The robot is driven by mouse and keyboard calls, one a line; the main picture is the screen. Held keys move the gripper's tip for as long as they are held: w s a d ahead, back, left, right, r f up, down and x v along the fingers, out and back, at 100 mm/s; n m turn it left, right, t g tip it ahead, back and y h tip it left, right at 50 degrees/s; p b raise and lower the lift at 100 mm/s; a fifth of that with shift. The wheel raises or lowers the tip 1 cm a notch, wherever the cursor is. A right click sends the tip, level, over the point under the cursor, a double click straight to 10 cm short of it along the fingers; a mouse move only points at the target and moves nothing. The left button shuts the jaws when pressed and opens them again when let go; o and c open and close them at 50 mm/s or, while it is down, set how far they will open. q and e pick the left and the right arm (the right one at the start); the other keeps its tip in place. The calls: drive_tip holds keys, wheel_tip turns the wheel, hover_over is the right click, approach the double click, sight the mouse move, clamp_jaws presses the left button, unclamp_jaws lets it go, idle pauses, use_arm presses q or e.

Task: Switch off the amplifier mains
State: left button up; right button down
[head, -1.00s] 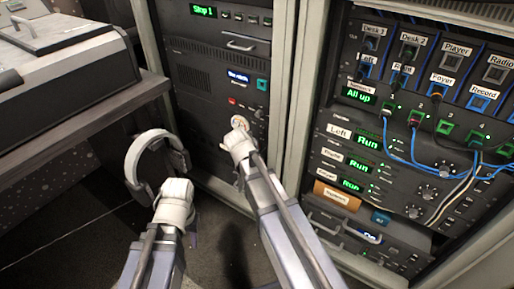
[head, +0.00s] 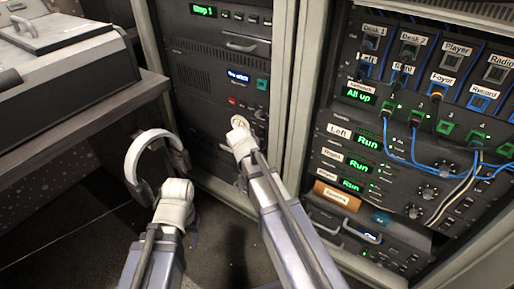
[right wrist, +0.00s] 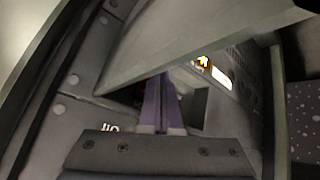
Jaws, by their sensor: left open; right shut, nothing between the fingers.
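A round pale rotary knob (head: 239,121) is on the lower front of the left rack, below a small blue display (head: 238,76). My right gripper (head: 238,134) is just below it, shut and empty; whether it touches the knob I cannot tell. In the right wrist view its shut fingers (right wrist: 160,103) point at a dark panel, and the knob cannot be made out. My left gripper (head: 176,188) is open and empty, low in front of the headphones; its fingertips are hard to see. The amplifiers with green "Run" displays (head: 368,140) are in the right rack.
White headphones (head: 135,160) hang beside the desk (head: 70,125) at left. Blue cables (head: 395,150) loop across the right rack. A pale rack upright (head: 297,100) separates the racks. Floor between desk and racks is open.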

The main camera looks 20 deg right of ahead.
drive_tip(key=shift+w+d, duration=0.15)
idle(0.5)
drive_tip(key=shift+s+a+r, duration=0.1)
drive_tip(key=shift+s+a, duration=0.4)
drive_tip(key=shift+a, duration=0.1)
drive_tip(key=s+a, duration=0.3)
drive_tip(key=a, duration=0.1)
drive_tip(key=shift+r+p, duration=0.3)
drive_tip(key=shift+p, duration=0.05)
drive_tip(key=shift+r, duration=0.1)
idle(0.3)
